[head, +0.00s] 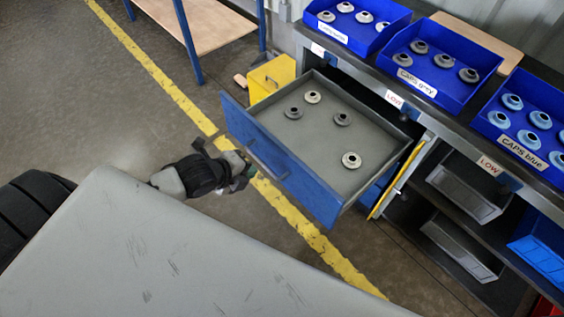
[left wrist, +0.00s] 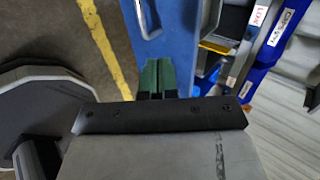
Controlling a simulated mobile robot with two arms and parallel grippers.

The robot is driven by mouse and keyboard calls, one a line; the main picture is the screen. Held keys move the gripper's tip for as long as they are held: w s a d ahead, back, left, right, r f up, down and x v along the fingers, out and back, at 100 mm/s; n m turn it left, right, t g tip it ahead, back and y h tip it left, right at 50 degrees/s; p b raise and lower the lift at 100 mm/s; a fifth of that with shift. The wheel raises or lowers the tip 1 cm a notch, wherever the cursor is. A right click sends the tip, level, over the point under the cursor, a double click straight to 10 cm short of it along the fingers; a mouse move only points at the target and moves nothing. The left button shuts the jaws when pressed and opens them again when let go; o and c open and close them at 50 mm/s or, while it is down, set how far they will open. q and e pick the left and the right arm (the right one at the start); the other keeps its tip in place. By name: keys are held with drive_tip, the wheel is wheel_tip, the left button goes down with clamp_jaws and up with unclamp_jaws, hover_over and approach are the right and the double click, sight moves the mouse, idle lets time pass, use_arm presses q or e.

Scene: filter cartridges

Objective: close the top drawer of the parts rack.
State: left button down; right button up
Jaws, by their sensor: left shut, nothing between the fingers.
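The top drawer (head: 330,140) of the parts rack (head: 425,125) stands pulled far out in the head view. It has a blue front with a grey handle (head: 268,160) and holds several small caps. My left gripper (head: 245,174) is in front of the drawer's blue face, near the handle. In the left wrist view the green fingertips (left wrist: 157,78) are together and empty, over the blue drawer front (left wrist: 168,50). The handle (left wrist: 148,20) shows ahead of them. I cannot tell whether the fingertips touch the front. My right gripper is not in view.
Blue bins of caps (head: 445,62) stand on the rack top. A yellow bin (head: 272,77) is beyond the drawer. Grey bins (head: 468,190) sit on lower shelves at right. A wooden bench (head: 195,25) stands at the back. Floor with a yellow line (head: 165,85) is clear at left.

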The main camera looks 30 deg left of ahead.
sight(284, 160)
use_arm(q)
drive_tip(key=x, duration=0.3)
drive_tip(key=r+x, duration=0.1)
drive_tip(key=x, duration=0.2)
drive_tip(key=w+x, duration=0.1)
drive_tip(key=x, duration=0.2)
drive_tip(key=shift+w+d, duration=0.3)
drive_tip(key=shift+w+d+f, duration=0.1)
drive_tip(key=shift+w+d, duration=0.2)
drive_tip(key=shift+w, duration=0.4)
